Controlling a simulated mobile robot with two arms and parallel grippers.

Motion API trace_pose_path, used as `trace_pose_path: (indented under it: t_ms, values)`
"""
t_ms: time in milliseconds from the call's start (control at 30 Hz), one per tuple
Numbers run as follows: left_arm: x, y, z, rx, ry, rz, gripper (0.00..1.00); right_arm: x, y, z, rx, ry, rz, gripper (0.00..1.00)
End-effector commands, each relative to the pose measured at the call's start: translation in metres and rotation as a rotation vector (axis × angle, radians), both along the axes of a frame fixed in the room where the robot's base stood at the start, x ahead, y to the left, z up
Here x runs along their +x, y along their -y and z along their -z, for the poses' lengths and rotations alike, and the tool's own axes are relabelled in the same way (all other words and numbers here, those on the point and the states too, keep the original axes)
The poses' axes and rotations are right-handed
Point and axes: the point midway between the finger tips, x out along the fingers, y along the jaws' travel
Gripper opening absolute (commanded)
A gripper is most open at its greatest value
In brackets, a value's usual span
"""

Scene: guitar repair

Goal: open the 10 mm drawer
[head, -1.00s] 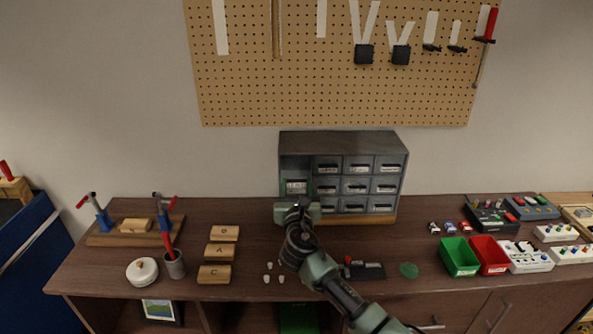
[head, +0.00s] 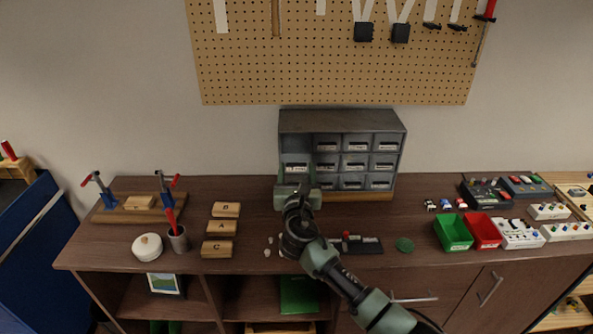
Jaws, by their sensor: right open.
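A grey drawer cabinet (head: 340,121) with rows of small labelled drawers stands at the back of the bench. The labels are too small to read, so I cannot tell which drawer is the 10 mm one. In the left column, one labelled front (head: 296,166) looks larger than its neighbours, with a plain area above it. I cannot tell if it sticks out. My right gripper (head: 297,188) is open in front of the cabinet's lower left, hiding the lowest drawer there. Contact with the cabinet cannot be made out. My left gripper is not in view.
Wooden blocks (head: 221,228) lie left of my arm, with small pale pieces (head: 268,252) nearby. A dark tray (head: 364,246) and green disc (head: 404,245) lie to the right. Green (head: 453,233) and red (head: 483,231) bins stand further right.

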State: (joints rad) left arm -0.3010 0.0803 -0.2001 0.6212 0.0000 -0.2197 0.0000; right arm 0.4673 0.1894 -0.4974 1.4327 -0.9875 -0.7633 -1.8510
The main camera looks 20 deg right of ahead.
Motion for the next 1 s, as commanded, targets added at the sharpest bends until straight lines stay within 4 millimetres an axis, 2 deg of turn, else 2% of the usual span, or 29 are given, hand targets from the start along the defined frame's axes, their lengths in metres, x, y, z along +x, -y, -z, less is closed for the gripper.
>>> trace_pose_path:
  t_ms: [300, 433, 600, 1000]
  values:
    - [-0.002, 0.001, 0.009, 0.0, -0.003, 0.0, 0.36, -0.047, -0.014, 0.002, 0.001, -0.001, -0.002, 0.6]
    - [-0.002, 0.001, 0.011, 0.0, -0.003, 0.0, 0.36, -0.063, -0.018, 0.002, 0.0, 0.0, -0.001, 0.6]
    - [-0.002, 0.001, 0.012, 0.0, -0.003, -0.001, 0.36, -0.07, -0.02, 0.0, -0.001, 0.0, -0.001, 0.6]
    - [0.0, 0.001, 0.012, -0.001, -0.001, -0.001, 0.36, -0.071, -0.02, 0.001, 0.006, -0.001, 0.0, 0.6]
